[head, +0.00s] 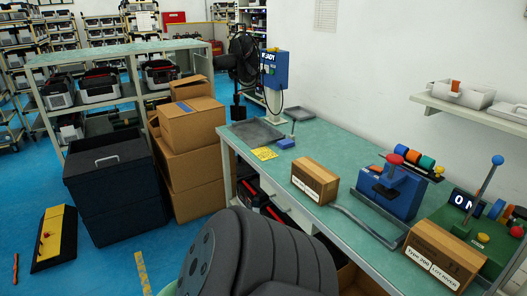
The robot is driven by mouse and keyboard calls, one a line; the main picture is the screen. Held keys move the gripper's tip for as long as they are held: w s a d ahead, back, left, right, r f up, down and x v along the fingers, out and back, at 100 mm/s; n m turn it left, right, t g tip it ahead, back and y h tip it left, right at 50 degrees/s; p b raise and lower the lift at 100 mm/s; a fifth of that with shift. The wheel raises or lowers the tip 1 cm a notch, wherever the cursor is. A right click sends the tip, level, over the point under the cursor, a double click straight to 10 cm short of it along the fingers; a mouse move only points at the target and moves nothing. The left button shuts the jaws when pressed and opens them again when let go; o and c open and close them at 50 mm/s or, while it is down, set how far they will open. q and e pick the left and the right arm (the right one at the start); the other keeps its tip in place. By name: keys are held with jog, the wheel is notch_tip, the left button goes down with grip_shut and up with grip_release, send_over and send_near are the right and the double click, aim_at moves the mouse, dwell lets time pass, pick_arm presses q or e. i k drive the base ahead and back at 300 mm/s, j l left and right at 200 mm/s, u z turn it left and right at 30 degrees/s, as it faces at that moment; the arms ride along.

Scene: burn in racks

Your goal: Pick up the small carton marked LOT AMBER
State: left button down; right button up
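A small brown carton (440,256) stands on the green bench top at the lower right. Another small brown carton (315,181) with white labels and a pale tape strip stands further back near the bench's front edge. Its lettering is too small to read. Neither of my grippers shows in the head view, and nothing is seen touching either carton.
A blue device (390,192) with a red knob stands between the cartons, with a grey bent bar (368,226) before it. A green device (480,235) with an "ON" display stands behind the nearer carton. A dark grey ribbed form (262,255) fills the bottom centre. Stacked boxes (192,125) stand left.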

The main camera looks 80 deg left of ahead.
aim_at(321, 184)
jog(key=u, duration=2.25)
